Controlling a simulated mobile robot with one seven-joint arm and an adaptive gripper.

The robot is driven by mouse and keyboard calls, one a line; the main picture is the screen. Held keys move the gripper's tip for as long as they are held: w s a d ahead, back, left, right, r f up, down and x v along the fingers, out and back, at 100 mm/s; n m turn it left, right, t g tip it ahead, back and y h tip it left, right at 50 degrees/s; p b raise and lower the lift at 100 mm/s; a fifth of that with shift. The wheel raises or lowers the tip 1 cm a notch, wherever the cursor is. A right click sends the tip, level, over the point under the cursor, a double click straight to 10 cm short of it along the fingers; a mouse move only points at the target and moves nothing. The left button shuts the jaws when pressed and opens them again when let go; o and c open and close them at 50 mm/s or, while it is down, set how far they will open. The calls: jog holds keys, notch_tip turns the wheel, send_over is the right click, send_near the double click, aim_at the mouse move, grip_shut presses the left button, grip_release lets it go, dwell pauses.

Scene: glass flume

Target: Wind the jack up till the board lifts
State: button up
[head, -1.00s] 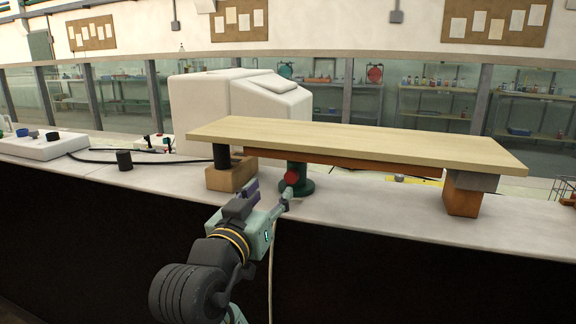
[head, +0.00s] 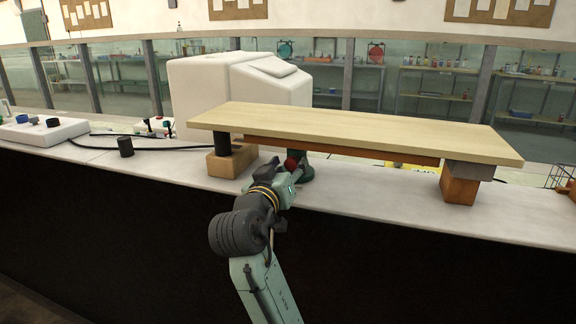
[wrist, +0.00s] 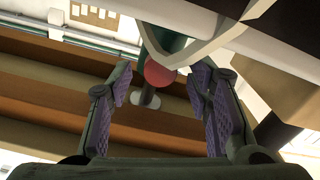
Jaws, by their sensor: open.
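The pale wooden board (head: 350,130) lies over the counter, with a brown strip (head: 340,150) along its underside. The green jack (head: 307,173) stands under it, left of the middle, partly hidden by my gripper. The jack's red knob (head: 292,163) faces me; it also shows in the wrist view (wrist: 158,74), ahead of and between the fingers. My gripper (head: 280,169) is open at the knob, its purple-padded fingers apart on either side in the wrist view (wrist: 163,95). No finger visibly touches the knob. I cannot tell whether the jack's top meets the strip.
A black post on a wooden block (head: 230,163) stands under the board's left end. A grey piece on a brown block (head: 460,190) is under its right end. A white housing (head: 235,90) stands behind. A control box (head: 40,132) with a cable sits left.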

grip_shut()
dwell(0.7)
